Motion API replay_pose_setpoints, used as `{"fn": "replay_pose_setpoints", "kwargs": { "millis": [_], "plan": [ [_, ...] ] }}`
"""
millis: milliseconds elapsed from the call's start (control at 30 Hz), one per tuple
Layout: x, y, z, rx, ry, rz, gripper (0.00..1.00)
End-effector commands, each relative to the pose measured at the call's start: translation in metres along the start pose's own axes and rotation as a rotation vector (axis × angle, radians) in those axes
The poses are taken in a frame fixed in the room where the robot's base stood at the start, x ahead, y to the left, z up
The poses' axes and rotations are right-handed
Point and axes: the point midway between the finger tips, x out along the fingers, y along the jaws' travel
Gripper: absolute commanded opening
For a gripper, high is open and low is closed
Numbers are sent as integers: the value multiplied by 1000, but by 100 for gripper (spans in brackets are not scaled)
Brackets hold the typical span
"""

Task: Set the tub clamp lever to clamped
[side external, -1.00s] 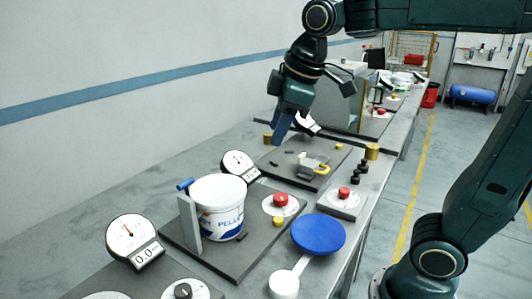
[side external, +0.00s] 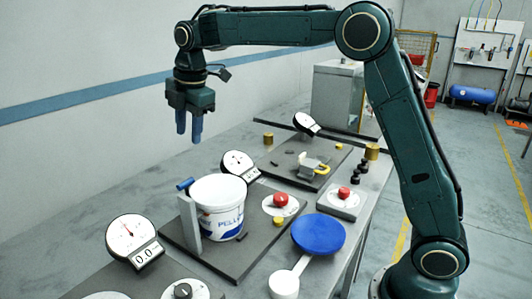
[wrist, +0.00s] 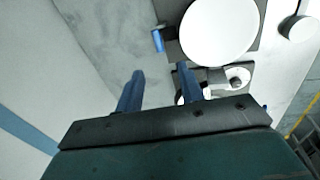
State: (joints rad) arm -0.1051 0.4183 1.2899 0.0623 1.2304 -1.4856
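The white tub (side external: 222,222) with blue lettering stands upright on a dark plate (side external: 235,262). A grey upright bracket (side external: 190,220) stands at its left side, with the blue clamp lever handle (side external: 185,184) at its top. In the wrist view the blue handle (wrist: 157,40) is beside the round white tub top (wrist: 220,30), ahead of my fingers. My gripper (side external: 189,136) hangs above and behind the lever, fingers pointing down. In the wrist view my gripper (wrist: 160,71) has its two blue fingers apart with nothing between them.
Dial gauges (side external: 132,240) (side external: 238,163) stand in front of and behind the tub. A red button (side external: 281,199) is to its right. A blue round disc (side external: 318,234) and a white round part (side external: 284,285) lie at the right. A further plate (side external: 290,165) holds small parts.

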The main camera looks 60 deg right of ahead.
Motion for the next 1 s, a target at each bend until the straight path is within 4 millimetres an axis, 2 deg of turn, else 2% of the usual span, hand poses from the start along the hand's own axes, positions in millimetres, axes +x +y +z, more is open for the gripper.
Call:
{"fn": "replay_pose_setpoints", "kwargs": {
  "millis": [133,567,767,1000],
  "plan": [
    [7,7,-2,-39,0,-7,38],
    [16,7,-2,-42,-1,-8,38],
    [37,6,-2,-41,-1,-12,38],
    [73,6,-2,-40,-1,-11,38]
  ]
}}
